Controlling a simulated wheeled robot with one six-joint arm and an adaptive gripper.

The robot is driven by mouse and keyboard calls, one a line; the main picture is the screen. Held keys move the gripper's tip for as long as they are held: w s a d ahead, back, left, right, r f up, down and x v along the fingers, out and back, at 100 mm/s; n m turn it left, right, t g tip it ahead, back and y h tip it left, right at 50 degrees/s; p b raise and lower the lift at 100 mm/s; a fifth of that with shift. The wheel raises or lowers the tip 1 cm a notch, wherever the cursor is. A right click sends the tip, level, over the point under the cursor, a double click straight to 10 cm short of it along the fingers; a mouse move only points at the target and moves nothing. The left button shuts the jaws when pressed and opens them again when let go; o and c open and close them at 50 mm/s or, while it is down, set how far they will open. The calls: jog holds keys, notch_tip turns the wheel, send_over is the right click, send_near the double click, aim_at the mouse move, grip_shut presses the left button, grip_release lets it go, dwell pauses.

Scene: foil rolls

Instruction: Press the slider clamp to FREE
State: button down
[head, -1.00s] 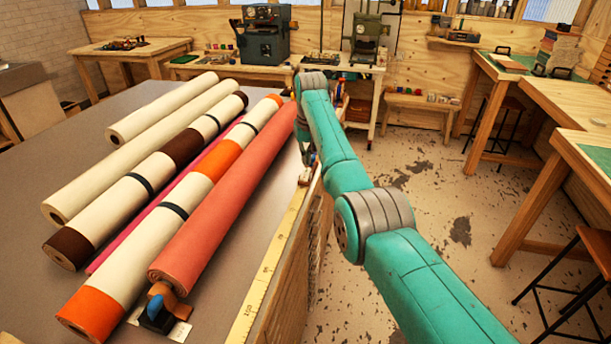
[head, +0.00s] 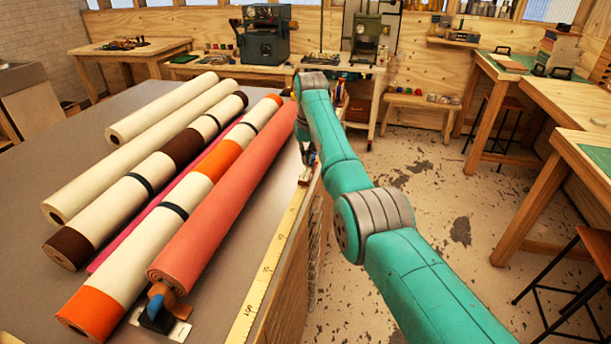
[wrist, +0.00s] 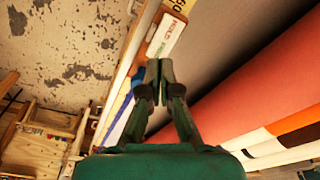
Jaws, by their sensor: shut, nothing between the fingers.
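My gripper (wrist: 158,84) is in the middle of the wrist view, with its fingertips together and nothing between them. Just beyond the tips is a small white label plate (wrist: 167,35) on a brown wooden block at the table edge. It reads HOLD in red at its far end, with smaller greenish lettering at the near end, by my fingertips. The clamp's sliding part cannot be made out clearly; my fingers may cover it. I cannot tell whether the tips touch it. In the head view the clamp area (head: 305,172) is small, at the table's right edge, partly behind my arm.
A salmon roll (head: 230,200) lies nearest the table's right edge, beside other cream, orange and brown rolls. A yellow measuring tape (head: 262,275) runs along that edge. A blue-and-brown stop (head: 157,305) sits at the salmon roll's near end. Open floor lies right of the table.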

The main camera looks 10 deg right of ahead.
aim_at(306, 170)
jog(key=shift+f, duration=1.7)
dwell(1.2)
jog(key=shift+r, duration=3.55)
